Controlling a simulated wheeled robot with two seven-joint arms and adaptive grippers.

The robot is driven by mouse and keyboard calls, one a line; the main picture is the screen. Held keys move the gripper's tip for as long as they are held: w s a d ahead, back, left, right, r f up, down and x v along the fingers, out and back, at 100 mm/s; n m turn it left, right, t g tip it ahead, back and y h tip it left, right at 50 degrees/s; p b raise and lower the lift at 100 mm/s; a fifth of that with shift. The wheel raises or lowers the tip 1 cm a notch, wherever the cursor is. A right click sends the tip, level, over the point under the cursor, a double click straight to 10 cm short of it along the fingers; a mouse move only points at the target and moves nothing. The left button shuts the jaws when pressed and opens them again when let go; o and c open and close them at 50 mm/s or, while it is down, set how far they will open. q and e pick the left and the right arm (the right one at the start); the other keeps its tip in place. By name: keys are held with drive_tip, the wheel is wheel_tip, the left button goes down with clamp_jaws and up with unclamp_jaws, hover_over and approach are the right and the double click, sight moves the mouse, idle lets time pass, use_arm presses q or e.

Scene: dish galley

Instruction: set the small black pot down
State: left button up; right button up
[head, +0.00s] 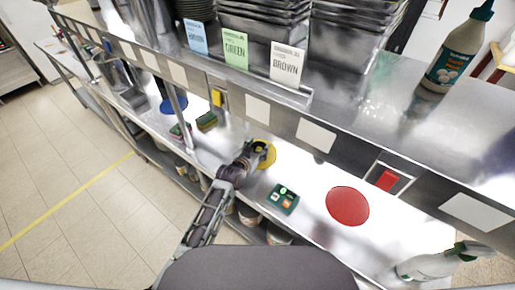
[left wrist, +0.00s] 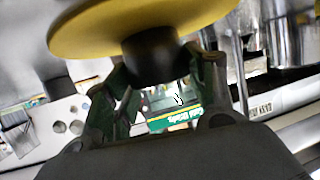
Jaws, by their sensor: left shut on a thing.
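My left gripper (head: 260,149) reaches over the counter from the front and is shut on the small black pot. In the left wrist view the pot (left wrist: 150,57) shows as a short dark cylinder between the two fingers (left wrist: 152,88). In the left wrist view the yellow disc (left wrist: 100,30) fills the top, right against the pot. I cannot tell whether the pot rests on it. In the head view the gripper hides most of the pot. My right gripper is not in view.
Sponges (head: 206,121) and a blue disc (head: 168,105) lie left. A spray bottle (head: 430,266) is at the lower right. The shelf (head: 225,72) overhangs the back.

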use_arm(q)
drive_tip(key=o, duration=1)
drive_tip(key=shift+o, duration=0.2)
drive_tip(key=shift+r, duration=0.15)
drive_tip(key=shift+v, duration=6)
